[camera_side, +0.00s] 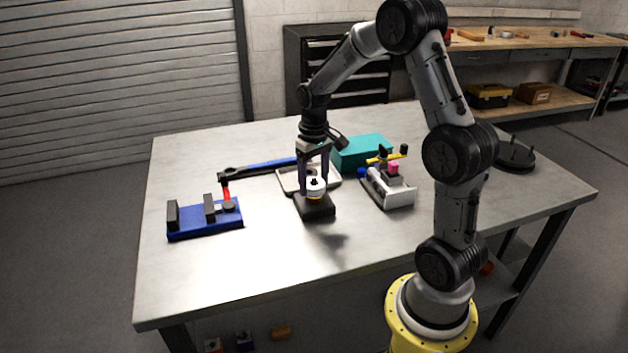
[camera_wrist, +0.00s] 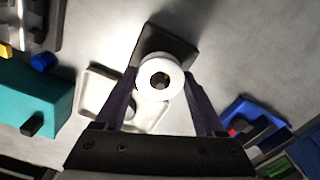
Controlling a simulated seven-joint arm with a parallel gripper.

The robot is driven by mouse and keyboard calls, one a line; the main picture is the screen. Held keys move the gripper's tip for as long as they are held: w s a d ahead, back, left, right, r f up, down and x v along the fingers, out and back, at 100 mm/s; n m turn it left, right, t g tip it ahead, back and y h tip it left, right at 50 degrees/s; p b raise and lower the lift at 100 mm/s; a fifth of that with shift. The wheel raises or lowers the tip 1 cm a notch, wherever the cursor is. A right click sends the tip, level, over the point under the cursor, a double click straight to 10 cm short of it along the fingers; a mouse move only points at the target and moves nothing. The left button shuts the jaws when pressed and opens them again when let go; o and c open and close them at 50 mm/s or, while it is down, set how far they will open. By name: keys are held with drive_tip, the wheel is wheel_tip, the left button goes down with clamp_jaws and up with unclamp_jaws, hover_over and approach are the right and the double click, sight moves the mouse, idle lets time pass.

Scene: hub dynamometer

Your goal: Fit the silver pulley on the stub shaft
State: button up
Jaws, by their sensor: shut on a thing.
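The silver pulley, a pale round wheel with a dark centre (camera_side: 316,193), is between the fingers of my gripper (camera_side: 316,180). In the wrist view the pulley (camera_wrist: 148,88) shows its round face and dark bore, with a finger of my gripper (camera_wrist: 161,82) on each side, shut on it. A black block (camera_side: 317,210) lies directly below it on the table, and this block (camera_wrist: 165,42) also shows behind the pulley in the wrist view.
A cream tray (camera_side: 290,182) lies just behind, with a teal box (camera_side: 362,150) beyond it. A blue fixture (camera_side: 205,220) stands at left, near a long blue-and-black tool (camera_side: 262,165). A grey-white device (camera_side: 390,190) stands at right. The table's front is clear.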

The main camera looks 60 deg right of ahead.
drive_tip(key=shift+f, duration=0.6)
drive_tip(key=o, duration=1)
drive_tip(key=shift+r, duration=5.5)
